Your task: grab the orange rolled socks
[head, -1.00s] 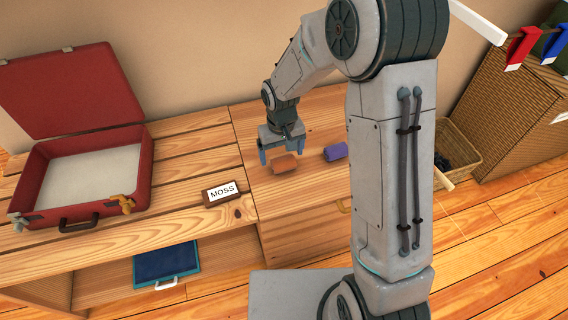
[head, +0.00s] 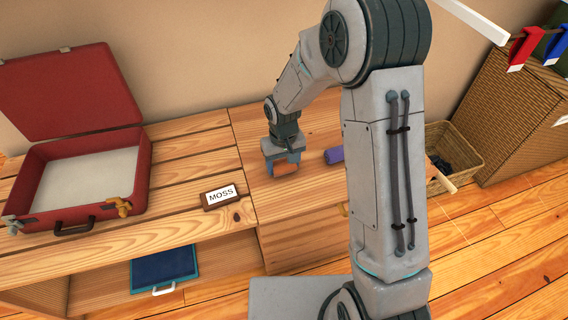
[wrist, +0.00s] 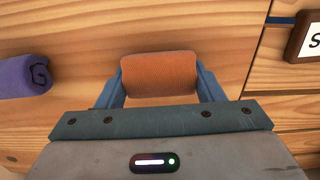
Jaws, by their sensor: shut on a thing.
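The orange rolled socks (wrist: 160,74) lie between the two blue fingers of my gripper (wrist: 161,88) in the wrist view, with a finger against each end. In the head view the orange socks (head: 286,168) show low between the fingers of my gripper (head: 284,170), at the level of the wooden top. My gripper is shut on the socks. I cannot tell whether they are clear of the surface.
A purple roll (wrist: 25,76) lies beside the socks; it also shows in the head view (head: 334,155). An open red suitcase (head: 45,222) stands on the slatted bench at left. A wicker basket (head: 465,172) is at right.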

